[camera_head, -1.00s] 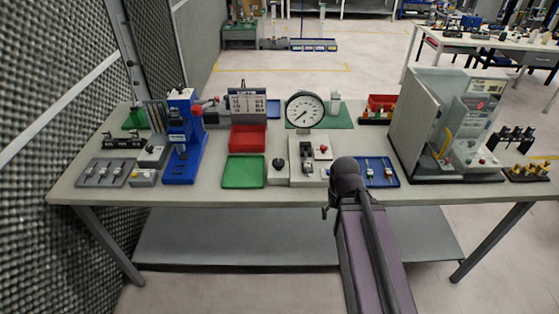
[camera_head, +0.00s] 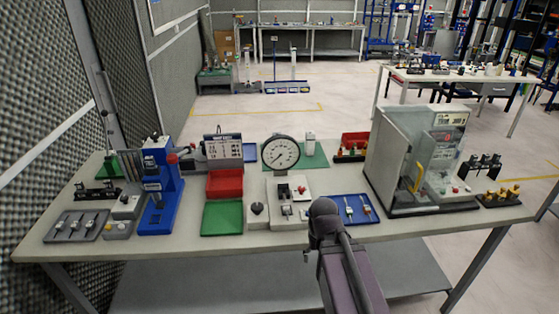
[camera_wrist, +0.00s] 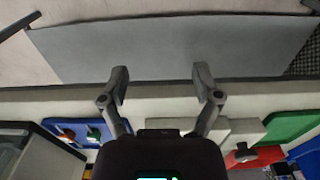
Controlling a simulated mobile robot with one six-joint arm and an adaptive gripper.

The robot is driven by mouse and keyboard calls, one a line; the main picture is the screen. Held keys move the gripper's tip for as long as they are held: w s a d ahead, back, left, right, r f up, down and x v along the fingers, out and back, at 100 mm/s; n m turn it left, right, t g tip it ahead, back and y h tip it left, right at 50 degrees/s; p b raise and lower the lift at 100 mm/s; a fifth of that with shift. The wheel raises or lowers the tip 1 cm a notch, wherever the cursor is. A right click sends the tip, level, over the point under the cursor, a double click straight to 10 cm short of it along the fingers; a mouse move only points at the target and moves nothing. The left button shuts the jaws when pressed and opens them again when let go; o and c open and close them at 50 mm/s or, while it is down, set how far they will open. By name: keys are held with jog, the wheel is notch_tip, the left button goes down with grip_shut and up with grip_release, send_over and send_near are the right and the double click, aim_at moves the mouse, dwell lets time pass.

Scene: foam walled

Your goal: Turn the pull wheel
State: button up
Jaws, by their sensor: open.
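I cannot make out a pull wheel for certain. A blue bench press (camera_head: 158,190) stands upright at the left of the table, with a small red part near its top. A grey box with a round black knob (camera_head: 257,208) sits near the front edge, right of the green tray. My gripper (camera_wrist: 160,82) is open and empty in the wrist view, its two fingers apart over the table's front edge. In the head view my arm reaches up at the table's front edge, and the fingers are mostly hidden. I see no contact with any device.
The table (camera_head: 185,252) also holds a green tray (camera_head: 222,218), a red bin (camera_head: 225,183), a dial gauge (camera_head: 281,154), a blue tray (camera_head: 372,213) and an open grey cabinet (camera_head: 397,165). A lower shelf (camera_wrist: 170,50) lies beneath. A mesh wall stands at the left.

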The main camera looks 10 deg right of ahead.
jog(key=w+a+r+n+p, duration=0.7)
jog(key=w+r+n+p, duration=0.1)
jog(key=w, duration=0.4)
notch_tip(320, 180, up, 7)
jog(key=n+p, duration=0.7)
jog(key=n, duration=0.3)
send_over(257, 206)
jog(key=shift+f, duration=0.15)
jog(key=shift+f+b, duration=0.2)
jog(key=shift+b, duration=0.15)
notch_tip(257, 206, down, 13)
jog(key=b, duration=1.3)
jog(key=shift+f, duration=0.2)
jog(key=c, duration=1.1)
